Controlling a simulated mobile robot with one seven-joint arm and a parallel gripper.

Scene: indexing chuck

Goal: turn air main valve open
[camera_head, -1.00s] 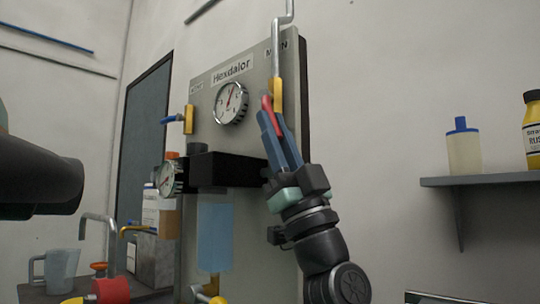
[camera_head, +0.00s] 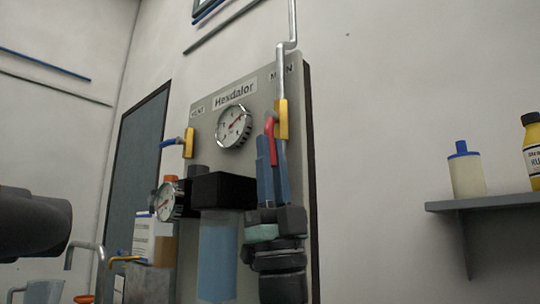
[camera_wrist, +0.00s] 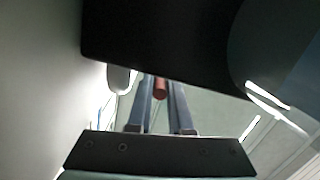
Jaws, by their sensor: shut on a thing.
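The main valve has a yellow body (camera_head: 282,121) on the grey pipe at the right of the panel, under the label MAIN. Its red lever (camera_head: 271,139) points down, nearly in line with the vertical pipe. My gripper (camera_head: 270,147) comes from below, its blue fingers pointing up and shut on the red lever. In the wrist view, the red lever (camera_wrist: 160,88) shows between the two fingers (camera_wrist: 160,105). The lower part of the lever is partly hidden by the fingers.
A black block (camera_head: 222,190) juts out left of my fingers, with a clear blue bowl (camera_head: 217,255) below. A round gauge (camera_head: 233,127) sits on the panel (camera_head: 212,160). A blue-handled vent valve (camera_head: 188,143) is further left. A shelf (camera_head: 480,201) with bottles stands right.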

